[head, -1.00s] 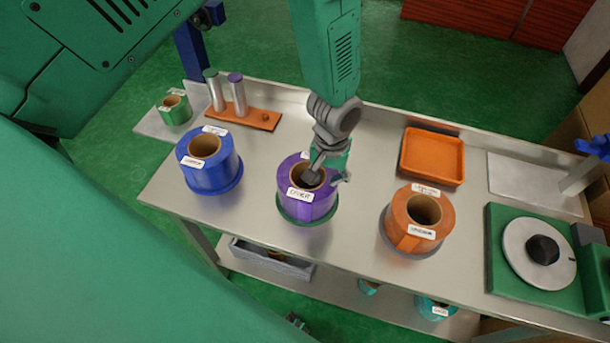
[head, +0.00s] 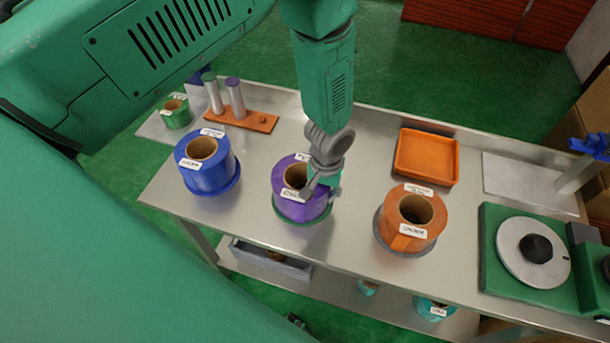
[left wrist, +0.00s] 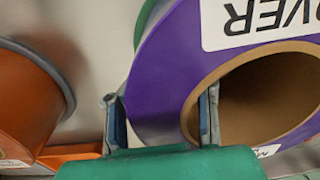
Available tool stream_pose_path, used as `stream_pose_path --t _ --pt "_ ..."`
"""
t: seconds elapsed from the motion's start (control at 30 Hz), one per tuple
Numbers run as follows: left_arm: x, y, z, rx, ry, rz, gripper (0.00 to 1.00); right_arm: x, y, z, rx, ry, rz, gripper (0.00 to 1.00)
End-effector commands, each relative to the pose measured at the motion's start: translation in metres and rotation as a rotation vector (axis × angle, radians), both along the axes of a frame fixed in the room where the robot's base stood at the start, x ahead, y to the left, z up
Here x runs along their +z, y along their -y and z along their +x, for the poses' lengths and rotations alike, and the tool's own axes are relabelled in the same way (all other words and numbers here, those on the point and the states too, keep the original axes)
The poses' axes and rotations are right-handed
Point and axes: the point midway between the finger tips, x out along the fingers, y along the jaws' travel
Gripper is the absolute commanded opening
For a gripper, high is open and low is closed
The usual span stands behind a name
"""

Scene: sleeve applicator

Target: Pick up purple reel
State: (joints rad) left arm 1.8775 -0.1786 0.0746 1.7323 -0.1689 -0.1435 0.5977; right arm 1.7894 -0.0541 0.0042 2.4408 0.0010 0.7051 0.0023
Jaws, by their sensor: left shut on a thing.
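The purple reel (head: 298,211) stands upright on the metal table between the blue and orange reels, with a green disc (head: 318,221) at its base. It has white labels and a brown cardboard core. My left gripper (head: 318,188) reaches down from above at the reel's right side. In the left wrist view, the left gripper (left wrist: 159,104) is shut on the wall of the purple reel (left wrist: 178,52), one finger inside the core and the other against the outside. No gap under the reel can be made out. My right gripper is not in view.
A blue reel (head: 207,178) stands to the left and an orange reel (head: 400,237) to the right. An orange tray (head: 428,180), a green turntable device (head: 500,284) and a peg stand (head: 262,122) are also on the table. Bare metal lies between the reels.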

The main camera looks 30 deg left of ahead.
Motion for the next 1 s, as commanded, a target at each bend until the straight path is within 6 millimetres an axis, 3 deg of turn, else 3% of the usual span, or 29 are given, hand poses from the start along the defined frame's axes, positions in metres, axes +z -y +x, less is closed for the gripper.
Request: stream_pose_path --t 0.47,1.0 --pt "0.004 0.004 0.002 -0.001 0.003 -0.004 0.0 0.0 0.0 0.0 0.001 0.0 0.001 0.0" --pt "0.086 0.005 0.002 -0.002 0.008 -0.006 0.0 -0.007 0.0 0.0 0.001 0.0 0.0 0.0"
